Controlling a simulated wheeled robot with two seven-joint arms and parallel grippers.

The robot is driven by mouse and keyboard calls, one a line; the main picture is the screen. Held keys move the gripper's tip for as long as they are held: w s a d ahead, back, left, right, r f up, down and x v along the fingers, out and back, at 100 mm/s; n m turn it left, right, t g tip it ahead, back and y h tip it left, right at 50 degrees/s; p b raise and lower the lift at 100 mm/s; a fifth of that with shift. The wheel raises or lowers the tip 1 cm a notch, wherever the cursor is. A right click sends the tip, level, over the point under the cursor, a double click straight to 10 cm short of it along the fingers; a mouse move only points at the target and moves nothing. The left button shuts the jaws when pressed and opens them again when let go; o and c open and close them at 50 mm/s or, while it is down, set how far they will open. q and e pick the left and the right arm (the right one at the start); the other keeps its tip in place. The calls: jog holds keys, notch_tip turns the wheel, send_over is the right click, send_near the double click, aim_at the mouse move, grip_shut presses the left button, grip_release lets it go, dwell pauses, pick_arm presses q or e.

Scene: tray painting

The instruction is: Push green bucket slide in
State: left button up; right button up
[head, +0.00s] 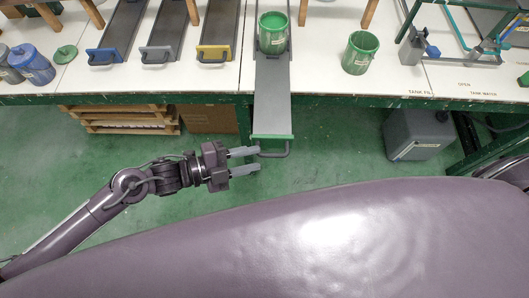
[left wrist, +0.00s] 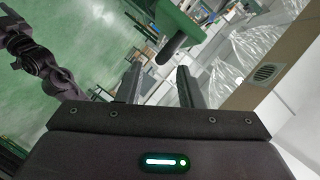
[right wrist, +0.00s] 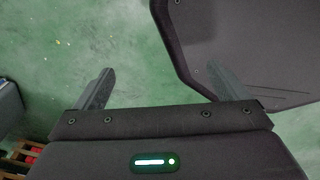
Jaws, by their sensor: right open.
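The green bucket (head: 273,38), open-topped, stands upright on the green-fronted slide (head: 272,95), a long grey tray pulled out past the table's front edge. The slide's dark handle (head: 275,153) is at its near end. My left gripper (head: 257,159) is open and empty, its fingertips just left of the handle. In the left wrist view the handle (left wrist: 174,50) and green front (left wrist: 178,18) show just beyond the parted fingers; I cannot tell whether they touch. My right gripper (right wrist: 148,72) is open and empty over the green floor, outside the head view.
Slides with blue (head: 104,55), grey (head: 155,54) and yellow (head: 216,52) fronts lie to the left on the white table (head: 330,80). Another green bucket (head: 361,52) stands to the right. A grey container (head: 415,135) and pallets (head: 120,118) are below.

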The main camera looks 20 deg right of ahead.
aim_at(269, 154)
pick_arm(q)
jog(key=shift+p+x, duration=0.3)
jog(key=shift+x, duration=2.4)
grip_shut()
